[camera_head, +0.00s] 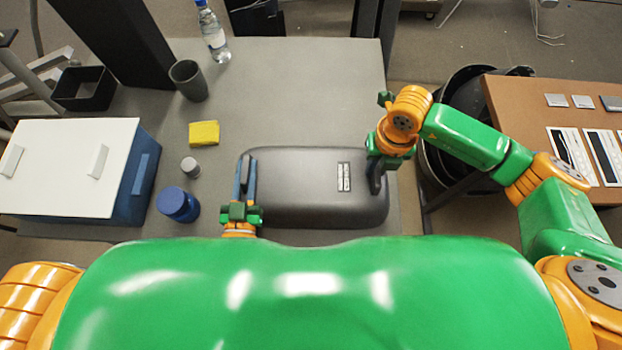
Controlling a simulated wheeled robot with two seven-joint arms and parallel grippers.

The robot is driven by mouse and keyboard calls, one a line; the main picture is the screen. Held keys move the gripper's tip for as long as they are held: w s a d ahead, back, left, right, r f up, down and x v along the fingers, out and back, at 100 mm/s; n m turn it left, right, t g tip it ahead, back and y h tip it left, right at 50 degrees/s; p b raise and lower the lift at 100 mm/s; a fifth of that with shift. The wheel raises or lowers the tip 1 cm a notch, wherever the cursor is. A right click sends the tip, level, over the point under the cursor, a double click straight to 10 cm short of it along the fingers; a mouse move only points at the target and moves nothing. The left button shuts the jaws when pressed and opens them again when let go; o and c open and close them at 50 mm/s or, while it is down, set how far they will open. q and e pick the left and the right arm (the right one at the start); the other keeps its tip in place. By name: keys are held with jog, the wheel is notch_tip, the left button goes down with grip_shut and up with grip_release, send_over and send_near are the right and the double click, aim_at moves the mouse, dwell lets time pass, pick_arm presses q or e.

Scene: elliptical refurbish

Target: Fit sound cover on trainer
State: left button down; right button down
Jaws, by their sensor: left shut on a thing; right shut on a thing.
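A dark grey rounded cover (300,185) with a small label plate lies lengthwise at the front of the grey table. My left gripper (245,172) is shut on the cover's left end, its fingers pointing away from me. My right gripper (376,178) is at the cover's right end and is shut on it; my own arm partly hides the contact. I cannot tell whether the cover rests on a trainer, as anything beneath it is hidden.
Left of the cover stand a blue jar (178,204), a small grey-capped item (190,166), a yellow sponge (204,133), a grey cup (188,80) and a water bottle (213,36). A blue box with white lid (65,165) fills the left. The table (310,90) behind the cover is clear.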

dwell(0.8)
